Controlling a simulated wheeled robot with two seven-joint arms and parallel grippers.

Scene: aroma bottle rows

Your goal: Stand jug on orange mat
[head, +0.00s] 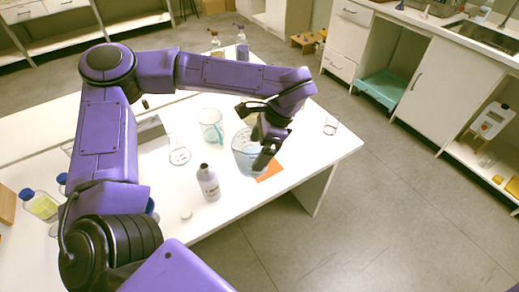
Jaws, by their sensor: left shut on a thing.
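A clear jug (243,152) is at the front right part of the white table. My left gripper (264,158) is shut on it at its right side, with the fingers pointing down. The jug looks upright. The orange mat (270,171) lies flat near the table's right front edge, and the jug and gripper cover part of it. I cannot tell whether the jug's base touches the mat or is held above it. My right gripper is not in view.
A grey-white bottle (208,184) stands left of the jug. Another clear beaker (211,127), a flask (179,154) and a small glass (330,127) stand on the table (312,158). A white cap (186,214) lies near the front edge.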

